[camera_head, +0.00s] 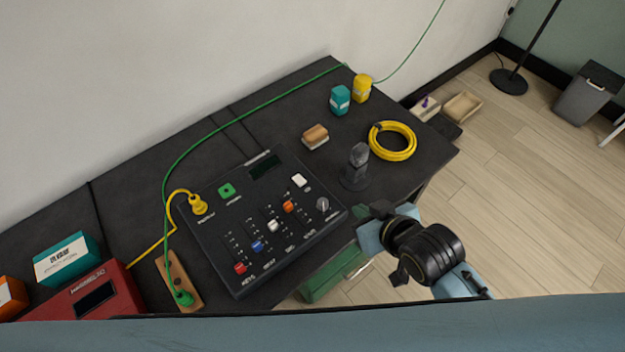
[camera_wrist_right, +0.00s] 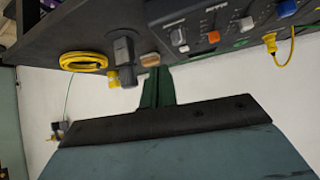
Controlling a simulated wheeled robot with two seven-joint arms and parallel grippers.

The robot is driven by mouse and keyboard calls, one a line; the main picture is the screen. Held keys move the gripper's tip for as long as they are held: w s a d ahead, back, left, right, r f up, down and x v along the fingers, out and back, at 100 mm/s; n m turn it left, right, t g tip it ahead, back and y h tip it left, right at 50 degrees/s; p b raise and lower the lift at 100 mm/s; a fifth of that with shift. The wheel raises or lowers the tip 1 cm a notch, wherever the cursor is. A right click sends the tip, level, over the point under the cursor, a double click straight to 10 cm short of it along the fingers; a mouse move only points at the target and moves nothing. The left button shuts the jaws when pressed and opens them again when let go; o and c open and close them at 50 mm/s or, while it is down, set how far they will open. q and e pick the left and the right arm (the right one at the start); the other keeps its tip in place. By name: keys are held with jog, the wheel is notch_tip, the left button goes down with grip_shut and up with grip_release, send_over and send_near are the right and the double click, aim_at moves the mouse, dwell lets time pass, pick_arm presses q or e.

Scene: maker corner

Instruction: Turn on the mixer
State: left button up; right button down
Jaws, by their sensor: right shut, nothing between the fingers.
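The mixer (camera_head: 215,243) is a dark box on the black table. It has a green button (camera_head: 227,190), a small dark display (camera_head: 265,166), a white button (camera_head: 299,180), a grey knob (camera_head: 323,204) and sliders with red, blue, white and orange caps. In the right wrist view part of the mixer (camera_wrist_right: 225,22) shows at the top, upside down. My right gripper (camera_head: 368,212) is shut and empty, off the mixer's right side by the table's front edge, apart from the knob. It also shows in the wrist view (camera_wrist_right: 156,84). My left gripper is not in view.
A dark microphone-like stand (camera_head: 357,165) stands close behind my right gripper. A yellow cable coil (camera_head: 393,141), a brush-like block (camera_head: 315,136) and two small jars are farther back. A yellow plug (camera_head: 198,206) sits in the mixer; a green plug (camera_head: 183,297) sits on a wooden strip.

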jog(key=w+a+n+t+y, duration=0.2)
jog(key=w+a+y, duration=0.2)
jog(key=a, duration=0.1)
jog(key=shift+w+a+r, duration=0.2)
jog(key=shift+w+r, duration=0.15)
jog(key=b, duration=0.2)
send_over(297, 177)
jog(key=s+d, duration=0.2)
jog(key=s, duration=0.1)
notch_tip(297, 177, down, 4)
jog(key=shift+d+r, duration=0.1)
jog(key=shift+r, duration=0.1)
jog(key=f, duration=0.2)
jog(key=shift+s+d+f, duration=0.1)
jog(key=shift+s+f, duration=0.1)
jog(key=shift+f, duration=0.15)
jog(key=shift+s+d+f, duration=0.1)
jog(key=shift+f, duration=0.55)
jog(key=shift+s+f+b, duration=0.1)
jog(key=shift+f+b, duration=0.2)
jog(key=shift+f, duration=0.1)
jog(key=shift+r, duration=0.1)
